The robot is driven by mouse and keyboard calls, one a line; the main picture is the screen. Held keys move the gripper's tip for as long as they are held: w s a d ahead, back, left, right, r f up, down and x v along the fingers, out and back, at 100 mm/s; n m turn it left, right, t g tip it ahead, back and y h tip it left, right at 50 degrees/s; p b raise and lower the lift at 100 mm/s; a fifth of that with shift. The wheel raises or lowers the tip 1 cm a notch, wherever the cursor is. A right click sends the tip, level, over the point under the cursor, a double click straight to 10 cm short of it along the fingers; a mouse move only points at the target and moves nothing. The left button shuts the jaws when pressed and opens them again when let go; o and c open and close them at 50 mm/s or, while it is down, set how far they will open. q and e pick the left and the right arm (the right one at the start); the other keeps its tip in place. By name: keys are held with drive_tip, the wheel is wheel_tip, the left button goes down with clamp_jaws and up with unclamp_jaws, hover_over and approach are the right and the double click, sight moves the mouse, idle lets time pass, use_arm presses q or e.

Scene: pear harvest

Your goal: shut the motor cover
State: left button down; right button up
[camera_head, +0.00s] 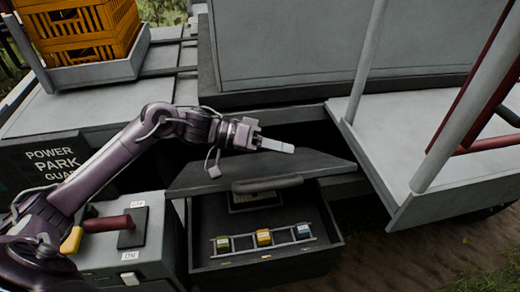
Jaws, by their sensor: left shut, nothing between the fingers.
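The motor cover appears to be the dark flat panel (312,163) with a rounded handle (267,184) along its front edge. It stands out over an open dark bay (333,232), so the bay's front part shows below it. My left gripper (288,148) is shut and empty. It is over the cover's rear part, behind the handle, with its fingers pointing right. I cannot tell whether the fingers touch the cover. My right gripper is not in view.
In the bay, green (222,244), yellow (263,237) and blue (303,231) blocks sit on a rail. A control box (150,255) with a red-handled lever (107,223) stands left, below my arm. A grey platform with posts (400,120) stands right. Yellow crates (85,30) are at back left.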

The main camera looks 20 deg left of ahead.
sight(286, 174)
use_arm(q)
drive_tip(key=shift+b+x, duration=0.3)
drive_tip(key=shift+x, duration=0.65)
drive_tip(key=shift+s+d+f+b, duration=0.15)
drive_tip(key=shift+s+f+b, duration=0.3)
drive_tip(key=shift+f, duration=0.1)
drive_tip(key=shift+s+d+f+b, duration=0.15)
drive_tip(key=shift+s+f+b, duration=0.2)
drive_tip(key=shift+f+b, duration=0.15)
drive_tip(key=shift+s+d+f+b, duration=0.25)
drive_tip(key=shift+s+b, duration=0.15)
drive_tip(key=shift+s, duration=0.25)
drive_tip(key=shift+f, duration=0.1)
